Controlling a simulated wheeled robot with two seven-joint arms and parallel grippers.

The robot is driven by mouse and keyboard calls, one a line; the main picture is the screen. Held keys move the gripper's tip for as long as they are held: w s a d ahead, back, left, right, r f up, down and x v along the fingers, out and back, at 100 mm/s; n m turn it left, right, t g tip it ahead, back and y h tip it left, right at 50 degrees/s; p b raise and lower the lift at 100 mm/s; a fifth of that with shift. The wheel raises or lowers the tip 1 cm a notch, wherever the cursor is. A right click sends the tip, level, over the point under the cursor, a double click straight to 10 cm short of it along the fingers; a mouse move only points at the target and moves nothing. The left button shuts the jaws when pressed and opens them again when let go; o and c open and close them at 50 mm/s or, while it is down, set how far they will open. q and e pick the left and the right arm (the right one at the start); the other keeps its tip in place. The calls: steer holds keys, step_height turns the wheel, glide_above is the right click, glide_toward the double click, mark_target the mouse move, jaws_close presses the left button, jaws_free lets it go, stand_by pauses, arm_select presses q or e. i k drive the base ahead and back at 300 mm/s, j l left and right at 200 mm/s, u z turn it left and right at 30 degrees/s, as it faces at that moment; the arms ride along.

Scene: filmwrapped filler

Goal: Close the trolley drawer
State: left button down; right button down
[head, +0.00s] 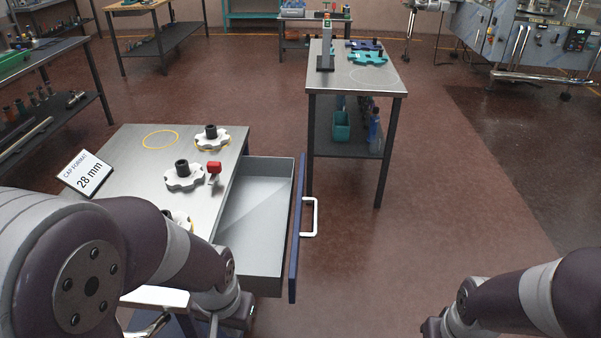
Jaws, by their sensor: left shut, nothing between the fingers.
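The trolley (120,150) stands at the left with a steel top. Its drawer (262,205) is pulled out to the right, and its grey tray looks empty. The dark blue drawer front (297,230) carries a white handle (312,217) on its outer face. My left gripper (214,325) is at the bottom edge, near the drawer's near end, partly cut off and hidden by my wrist. It is shut and empty; I cannot tell whether it touches the trolley. My right arm comes in at the lower right, with its gripper out of view.
White star wheels (184,177) with black hubs, a red-handled part (214,168) and a "28 mm" sign (85,174) are on the trolley top. A steel table (365,80) stands beyond the drawer. The floor (400,250) right of the handle is clear.

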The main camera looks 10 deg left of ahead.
mark_target(254, 223)
steer(key=l+u, duration=0.7)
steer(key=i+l, duration=0.25)
steer(key=i, duration=0.2)
steer(key=i+l+u, duration=0.1)
steer(key=i+l, duration=0.15)
steer(key=i, duration=0.15)
